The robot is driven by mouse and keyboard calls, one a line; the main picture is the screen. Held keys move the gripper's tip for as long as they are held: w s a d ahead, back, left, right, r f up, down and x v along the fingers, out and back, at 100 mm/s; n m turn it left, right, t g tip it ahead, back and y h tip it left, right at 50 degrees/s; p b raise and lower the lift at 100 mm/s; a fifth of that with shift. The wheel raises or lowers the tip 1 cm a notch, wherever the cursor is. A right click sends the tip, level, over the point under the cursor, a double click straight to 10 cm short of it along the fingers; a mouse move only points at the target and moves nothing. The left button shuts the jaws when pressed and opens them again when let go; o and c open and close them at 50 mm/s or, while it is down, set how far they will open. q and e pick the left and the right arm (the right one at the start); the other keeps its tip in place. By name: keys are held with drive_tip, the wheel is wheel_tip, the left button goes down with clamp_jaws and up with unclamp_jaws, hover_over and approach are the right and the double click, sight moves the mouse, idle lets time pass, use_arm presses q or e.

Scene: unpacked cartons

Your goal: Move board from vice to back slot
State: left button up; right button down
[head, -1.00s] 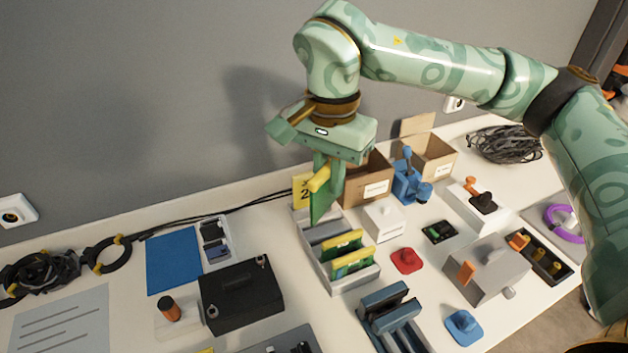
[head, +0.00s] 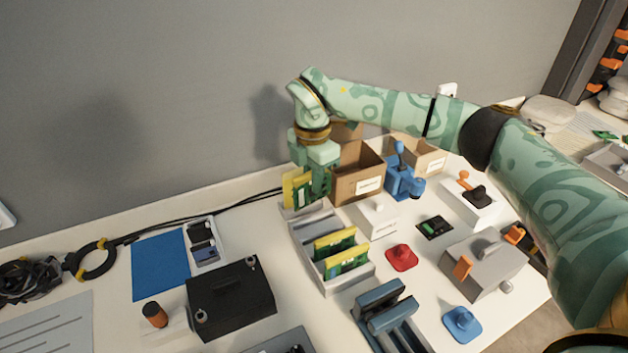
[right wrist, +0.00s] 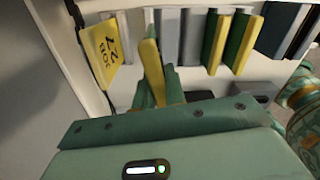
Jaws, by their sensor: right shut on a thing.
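My right gripper (head: 316,182) is shut on a green board with a yellow edge. The board also shows in the right wrist view (right wrist: 152,72), between the fingers (right wrist: 160,92). It is at the back end of the grey slotted rack (head: 297,228); I cannot tell whether its lower edge is inside the back slot. Two similar boards, a rear one (head: 334,243) and a front one (head: 347,261), stand in the rack's front part. The vice (head: 383,307), with blue-grey jaws, is in front of the rack and holds no visible board. My left gripper is out of view.
A yellow sign (head: 290,188) stands right beside the held board, at the rack's back end. An open carton (head: 357,180) is close on the right. A white box (head: 374,219) and a red piece (head: 402,257) lie right of the rack. Black cables run along the wall.

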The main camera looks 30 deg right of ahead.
sight(314, 198)
drive_tip(key=f+b, duration=0.1)
drive_tip(key=f, duration=0.1)
drive_tip(key=f+m+b, duration=0.1)
drive_tip(key=f, duration=0.1)
drive_tip(key=f+m+b, duration=0.1)
drive_tip(key=f+b, duration=0.1)
drive_tip(key=shift+w+d, duration=0.2)
drive_tip(key=shift+d, duration=0.05)
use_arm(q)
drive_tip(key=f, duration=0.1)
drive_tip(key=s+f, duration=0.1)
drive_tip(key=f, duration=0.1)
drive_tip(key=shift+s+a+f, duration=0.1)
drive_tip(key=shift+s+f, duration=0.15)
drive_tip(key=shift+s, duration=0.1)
use_arm(e)
drive_tip(key=shift+r, duration=0.35)
drive_tip(key=shift+f, duration=0.1)
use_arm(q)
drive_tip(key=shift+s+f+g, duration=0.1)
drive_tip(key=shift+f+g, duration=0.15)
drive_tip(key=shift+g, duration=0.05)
use_arm(e)
drive_tip(key=shift+f, duration=2.2)
drive_tip(key=c, duration=1.4)
unclamp_jaws()
